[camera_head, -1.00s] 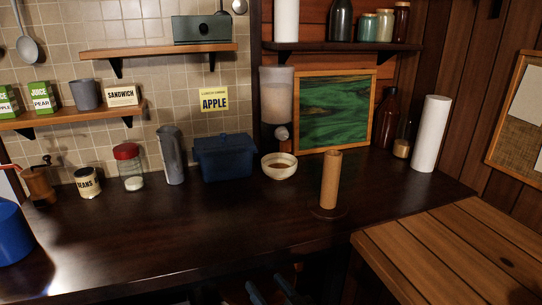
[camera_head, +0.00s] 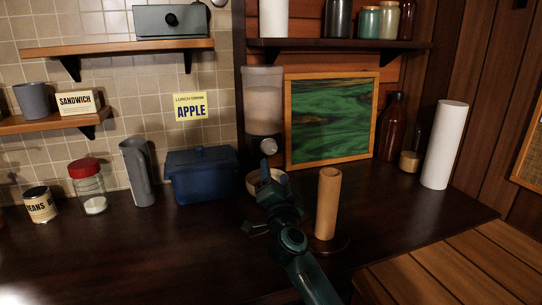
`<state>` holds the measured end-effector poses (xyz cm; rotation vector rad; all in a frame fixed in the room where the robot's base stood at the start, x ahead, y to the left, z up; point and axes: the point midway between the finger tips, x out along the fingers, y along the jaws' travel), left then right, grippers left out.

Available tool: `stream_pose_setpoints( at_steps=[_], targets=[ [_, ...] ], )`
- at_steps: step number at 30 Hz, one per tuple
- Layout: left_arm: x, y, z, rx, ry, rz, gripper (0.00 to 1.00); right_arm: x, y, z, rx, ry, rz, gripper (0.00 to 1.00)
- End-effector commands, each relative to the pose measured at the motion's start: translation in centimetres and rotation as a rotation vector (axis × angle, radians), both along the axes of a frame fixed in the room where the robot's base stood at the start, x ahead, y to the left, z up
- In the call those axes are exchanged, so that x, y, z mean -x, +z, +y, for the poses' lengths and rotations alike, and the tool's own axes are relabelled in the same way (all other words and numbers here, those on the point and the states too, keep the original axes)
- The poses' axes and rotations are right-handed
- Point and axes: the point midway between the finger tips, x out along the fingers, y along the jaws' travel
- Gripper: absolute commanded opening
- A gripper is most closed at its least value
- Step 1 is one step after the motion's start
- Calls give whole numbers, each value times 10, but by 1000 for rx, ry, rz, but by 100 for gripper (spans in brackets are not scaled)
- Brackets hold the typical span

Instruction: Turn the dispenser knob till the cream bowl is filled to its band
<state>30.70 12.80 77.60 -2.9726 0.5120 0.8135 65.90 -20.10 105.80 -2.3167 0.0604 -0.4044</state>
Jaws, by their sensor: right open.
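The dispenser (camera_head: 263,95) is a clear container with pale contents, mounted on the wall below the right shelf. Its round light knob (camera_head: 269,145) is at the lower front. The cream bowl (camera_head: 251,183) stands on the counter below it. My right gripper (camera_head: 274,173) is open, just below the knob in the picture and in front of the bowl. It hides much of the bowl, so I cannot see the fill level or band. I cannot tell whether the gripper touches anything. My left gripper is not in view.
A wooden cylinder on a round base (camera_head: 328,205) stands close to the right of my arm. A blue lidded pot (camera_head: 201,176) is left of the bowl. A green framed picture (camera_head: 331,120) leans behind. The dark counter (camera_head: 170,250) is clear at front left.

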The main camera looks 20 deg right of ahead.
Motion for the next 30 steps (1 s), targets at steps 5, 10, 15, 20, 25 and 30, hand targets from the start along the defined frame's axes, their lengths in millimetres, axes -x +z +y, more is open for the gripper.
stream_pose_setpoints(
  at_steps=[5,10,15,20,25,30],
  targets=[
    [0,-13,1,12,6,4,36,-38,9,-7,-1,0,-2,57],
    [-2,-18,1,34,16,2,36,-64,16,-11,-1,0,-2,57],
    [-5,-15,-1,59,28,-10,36,-77,21,-13,0,1,-1,57],
    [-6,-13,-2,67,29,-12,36,-81,23,-14,0,1,-1,57],
    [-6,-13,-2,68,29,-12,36,-81,23,-14,0,1,-1,57],
    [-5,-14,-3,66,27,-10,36,-81,23,-14,0,1,-1,47]
  ],
)
